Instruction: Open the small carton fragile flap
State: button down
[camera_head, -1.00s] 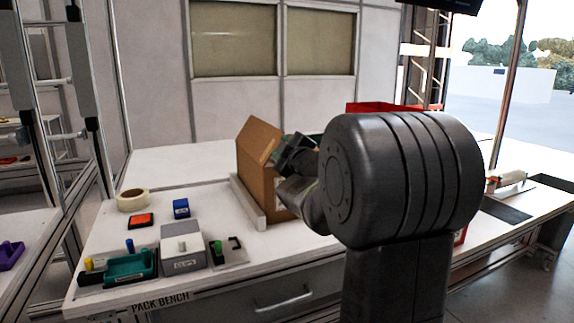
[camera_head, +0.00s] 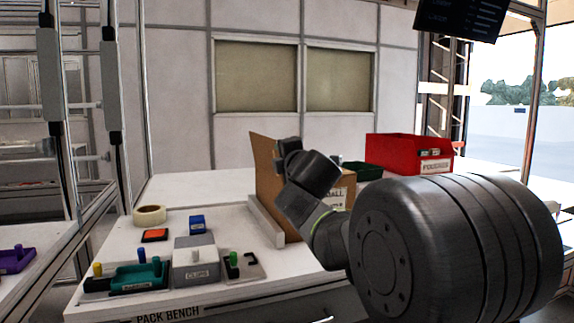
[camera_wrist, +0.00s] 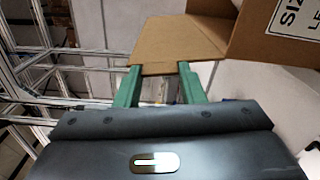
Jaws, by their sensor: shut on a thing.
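The small brown carton stands on the pack bench behind my arm. Part of its labelled face (camera_head: 347,190) shows to the right of my wrist in the head view. Its raised flap (camera_head: 264,165) stands about upright at the left. In the wrist view the flap (camera_wrist: 180,45) reaches from the carton body (camera_wrist: 280,40) down to my green fingertips. My gripper (camera_wrist: 158,70) is shut on the flap's edge, one finger toward each side. In the head view, my wrist hides much of the carton and the fingers cannot be made out.
A red bin (camera_head: 408,153) and a dark green bin (camera_head: 362,171) stand right of the carton. A pale rail (camera_head: 265,222) lies along its left side. A tape roll (camera_head: 149,215), a grey box (camera_head: 195,262) and a teal tray (camera_head: 139,277) are at left. The back-left bench is clear.

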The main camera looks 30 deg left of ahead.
jog(key=shift+s+a+n, duration=0.15)
jog(key=shift+s+n, duration=0.05)
jog(key=shift+n, duration=0.2)
jog(key=c, duration=0.9)
grip_release()
jog(key=shift+p+v, duration=0.7)
jog(key=shift+v, duration=6.2)
jog(key=shift+w+f, duration=0.1)
jog(key=b+x, duration=0.1)
jog(key=x, duration=1.2)
jog(key=shift+w+a+b, duration=0.2)
jog(key=shift+a+b, duration=0.15)
jog(key=shift+b, duration=0.05)
